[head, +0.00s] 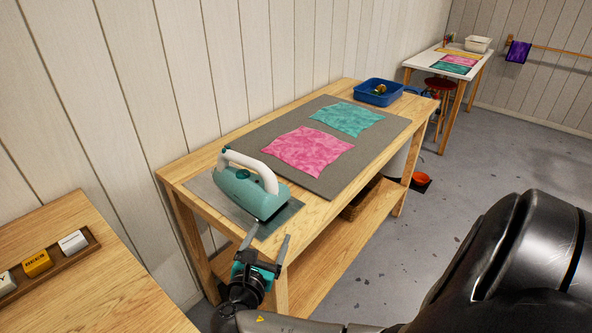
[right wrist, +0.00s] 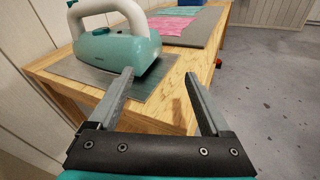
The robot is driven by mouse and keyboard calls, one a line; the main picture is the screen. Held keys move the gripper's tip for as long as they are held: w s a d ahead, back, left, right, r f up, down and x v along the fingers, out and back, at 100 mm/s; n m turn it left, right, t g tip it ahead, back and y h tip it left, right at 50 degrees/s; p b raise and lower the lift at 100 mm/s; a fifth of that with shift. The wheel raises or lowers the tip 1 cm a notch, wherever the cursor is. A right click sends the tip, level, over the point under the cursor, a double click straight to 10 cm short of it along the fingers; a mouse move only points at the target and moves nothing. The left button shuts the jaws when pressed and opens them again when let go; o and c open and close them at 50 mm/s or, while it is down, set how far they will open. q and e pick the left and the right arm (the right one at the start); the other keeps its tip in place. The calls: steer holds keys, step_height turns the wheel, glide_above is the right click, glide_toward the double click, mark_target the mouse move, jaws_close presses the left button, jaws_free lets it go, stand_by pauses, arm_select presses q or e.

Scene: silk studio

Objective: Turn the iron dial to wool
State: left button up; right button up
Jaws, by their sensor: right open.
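The teal iron (head: 250,191) with a white handle sits on a grey metal plate (head: 290,213) at the near end of the wooden workbench. In the right wrist view the iron (right wrist: 113,50) stands at the upper left, with its white handle on top. A small round dark-teal knob shows on its top under the handle in the head view; no markings can be read on it. My right gripper (head: 267,240) is open and empty, just in front of the iron at the bench's near edge. In the right wrist view its fingers (right wrist: 161,85) are spread apart. My left gripper is out of view.
A grey mat (head: 240,142) on the workbench (head: 320,208) holds a pink cloth (head: 307,150) and a teal cloth (head: 347,118). A blue tray (head: 392,97) stands at the far end. A side table (head: 100,268) with labelled blocks is at lower left. Open floor lies right.

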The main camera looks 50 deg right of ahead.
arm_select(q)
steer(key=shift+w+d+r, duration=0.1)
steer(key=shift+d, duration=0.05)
arm_select(e)
steer(key=s+a+f+m+g+y, duration=0.3)
steer(key=s+a+f+m+y, duration=0.1)
steer(key=s+m, duration=0.3)
steer(key=shift+s+f+m+y, duration=0.3)
steer(key=shift+s+f, duration=0.2)
steer(key=shift+f, duration=0.25)
